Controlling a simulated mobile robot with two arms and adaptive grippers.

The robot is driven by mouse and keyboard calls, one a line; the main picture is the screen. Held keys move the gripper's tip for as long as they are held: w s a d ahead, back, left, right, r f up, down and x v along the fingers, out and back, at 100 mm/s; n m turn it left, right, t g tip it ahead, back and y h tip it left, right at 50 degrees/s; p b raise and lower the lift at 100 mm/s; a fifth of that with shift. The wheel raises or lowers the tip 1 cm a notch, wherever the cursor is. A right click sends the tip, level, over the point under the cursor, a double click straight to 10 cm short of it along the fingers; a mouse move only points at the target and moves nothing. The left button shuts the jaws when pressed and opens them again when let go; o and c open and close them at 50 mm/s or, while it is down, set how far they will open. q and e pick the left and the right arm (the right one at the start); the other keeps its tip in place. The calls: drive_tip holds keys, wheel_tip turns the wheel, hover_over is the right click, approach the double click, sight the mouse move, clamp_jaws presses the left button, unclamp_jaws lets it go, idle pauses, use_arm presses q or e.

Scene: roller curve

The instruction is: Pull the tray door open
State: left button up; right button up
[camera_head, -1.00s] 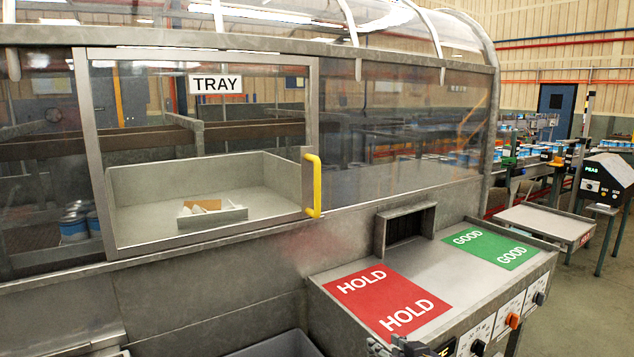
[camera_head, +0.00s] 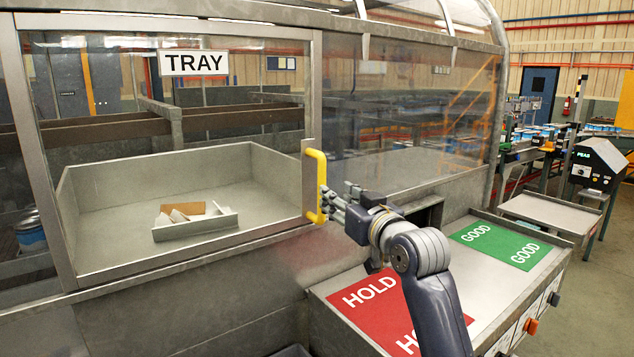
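The tray door (camera_head: 311,110) is a clear framed panel with a TRAY sign (camera_head: 193,62); its frame closes off the opening, and the metal tray (camera_head: 100,215) shows through it. A yellow handle (camera_head: 320,185) stands upright on the door's right frame. My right gripper (camera_head: 326,207) is at the lower part of the handle, its fingers pointing left. The fingers are small here and overlap the handle's edge, so I cannot tell whether they are closed on it. My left gripper is not in view.
Below right is a counter with a red HOLD mat (camera_head: 362,300) and a green GOOD mat (camera_head: 500,243). A dark chute opening is partly hidden behind my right arm. A small holder with white pieces (camera_head: 195,222) lies in the tray. A PEAS machine (camera_head: 597,163) stands far right.

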drive_tip(key=w, duration=0.1)
drive_tip(key=p, duration=0.3)
hover_over(322, 215)
drive_tip(key=shift+w+r, duration=0.2)
drive_tip(key=shift+w, duration=0.25)
drive_tip(key=shift+w+a+f, duration=0.1)
drive_tip(key=shift+f, duration=0.05)
drive_tip(key=shift+c, duration=0.7)
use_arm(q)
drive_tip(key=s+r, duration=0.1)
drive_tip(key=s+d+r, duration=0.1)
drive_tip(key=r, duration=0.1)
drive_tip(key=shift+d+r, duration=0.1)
use_arm(e)
clamp_jaws()
